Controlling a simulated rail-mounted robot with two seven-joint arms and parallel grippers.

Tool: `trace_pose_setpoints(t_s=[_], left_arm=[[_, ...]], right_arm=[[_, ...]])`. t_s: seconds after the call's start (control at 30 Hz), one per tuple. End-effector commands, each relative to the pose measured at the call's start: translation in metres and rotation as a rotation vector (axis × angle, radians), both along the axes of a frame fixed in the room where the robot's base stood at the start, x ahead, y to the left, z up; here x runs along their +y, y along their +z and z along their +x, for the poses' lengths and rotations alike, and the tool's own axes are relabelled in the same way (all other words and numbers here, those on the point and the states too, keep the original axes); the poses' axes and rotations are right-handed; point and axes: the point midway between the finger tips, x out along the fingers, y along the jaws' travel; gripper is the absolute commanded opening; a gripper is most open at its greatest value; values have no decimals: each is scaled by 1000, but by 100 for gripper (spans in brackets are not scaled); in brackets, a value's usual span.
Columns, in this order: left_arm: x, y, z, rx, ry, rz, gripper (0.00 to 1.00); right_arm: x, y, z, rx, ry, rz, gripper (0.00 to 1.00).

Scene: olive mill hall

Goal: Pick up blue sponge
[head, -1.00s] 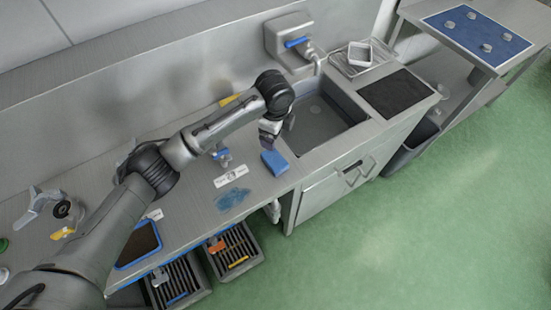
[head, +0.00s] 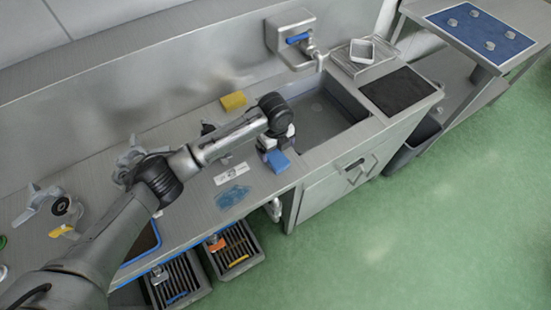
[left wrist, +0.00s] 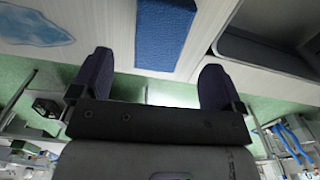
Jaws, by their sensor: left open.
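The blue sponge (head: 280,163) lies on the steel counter near its front edge, left of the sink. My left gripper (head: 268,148) is just behind the sponge in the head view and partly covers the counter beside it. In the left wrist view the sponge (left wrist: 165,32) lies ahead, between the lines of the two spread fingertips (left wrist: 156,80). The left gripper is open with nothing between its fingers. I cannot tell in the head view whether it touches the sponge. My right gripper is not in view.
The sink basin (head: 325,115) is right of the sponge. A yellow sponge (head: 233,101) lies at the back of the counter. A blue smear (head: 233,196) and a white label (head: 230,174) are to the left. The tap (head: 312,52) rises behind the sink.

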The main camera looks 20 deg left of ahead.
Motion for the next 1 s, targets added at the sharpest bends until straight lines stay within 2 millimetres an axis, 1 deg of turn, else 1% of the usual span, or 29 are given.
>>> trace_pose_setpoints(t_s=[0.27, 0.37, 0.63, 0.73, 0.9, 1.0], left_arm=[[0, -11, 0, 2, 1, 0, 94], [0, -20, 0, 2, 1, 0, 94], [1, -54, 0, 3, 1, 2, 94], [1, -58, 0, 1, 0, 1, 94], [1, -57, 0, 0, 0, 1, 94], [1, -57, 0, 0, 1, 1, 84]], right_arm=[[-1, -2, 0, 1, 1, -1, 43], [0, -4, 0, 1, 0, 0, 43], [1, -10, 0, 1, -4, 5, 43], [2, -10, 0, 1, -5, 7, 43], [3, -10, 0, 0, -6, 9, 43], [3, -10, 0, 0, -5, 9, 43]])
